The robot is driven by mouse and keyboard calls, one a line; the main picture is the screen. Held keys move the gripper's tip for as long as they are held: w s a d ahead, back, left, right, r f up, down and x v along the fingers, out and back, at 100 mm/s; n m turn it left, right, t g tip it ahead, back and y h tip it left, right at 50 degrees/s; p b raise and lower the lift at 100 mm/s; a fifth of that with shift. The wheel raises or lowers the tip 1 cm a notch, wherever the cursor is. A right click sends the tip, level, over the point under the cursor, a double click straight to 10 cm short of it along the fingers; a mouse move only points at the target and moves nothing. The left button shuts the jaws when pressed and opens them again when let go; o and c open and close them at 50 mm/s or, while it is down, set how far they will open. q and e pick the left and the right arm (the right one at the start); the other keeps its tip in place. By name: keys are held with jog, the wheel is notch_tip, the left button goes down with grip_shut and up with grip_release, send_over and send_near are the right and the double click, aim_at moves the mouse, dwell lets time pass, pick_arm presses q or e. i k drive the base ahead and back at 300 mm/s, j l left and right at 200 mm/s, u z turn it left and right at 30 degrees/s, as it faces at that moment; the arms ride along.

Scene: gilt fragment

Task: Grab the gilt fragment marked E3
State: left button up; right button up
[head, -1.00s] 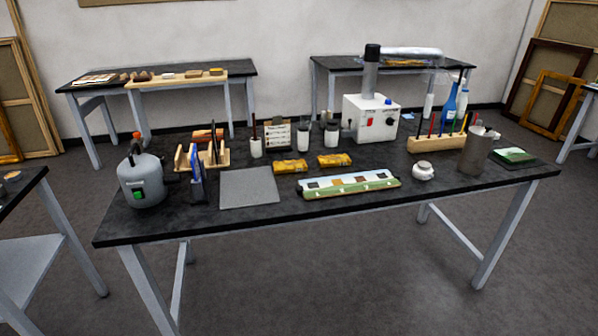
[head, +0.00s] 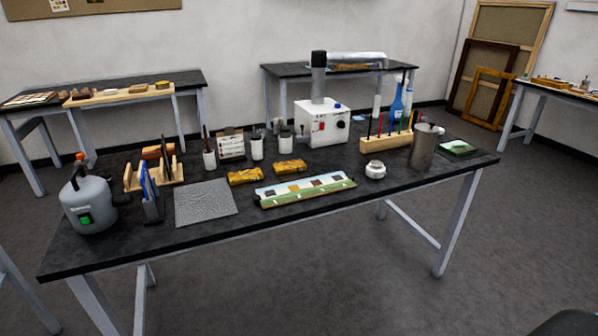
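Two gilt fragments lie side by side on the black-topped table in the head view. The left gilt fragment (head: 245,176) is beside the grey mat, and the right gilt fragment (head: 290,166) is slightly farther back. Both are golden with darker patches. No E3 mark is readable on either, so I cannot tell which is E3. Neither of my grippers is in view. A dark rounded shape shows at the bottom right corner; I cannot tell what it is.
A painted strip with square patches (head: 304,190) lies in front of the fragments. A grey mat (head: 206,203), a grey tank (head: 88,205) and a wooden rack are to the left. White cups and a white machine (head: 322,126) stand behind. The floor in front is clear.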

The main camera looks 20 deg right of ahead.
aim_at(282, 168)
jog(key=i+l+z, duration=0.1)
jog(key=l, duration=0.35)
jog(key=i+l, duration=0.25)
jog(key=l, duration=0.15)
jog(key=i+l+z, duration=0.15)
jog(key=l, duration=0.3)
jog(key=i+l+z, duration=0.1)
jog(key=l, duration=0.3)
jog(key=i+l, duration=0.3)
jog(key=l+z, duration=0.05)
jog(key=l, duration=0.05)
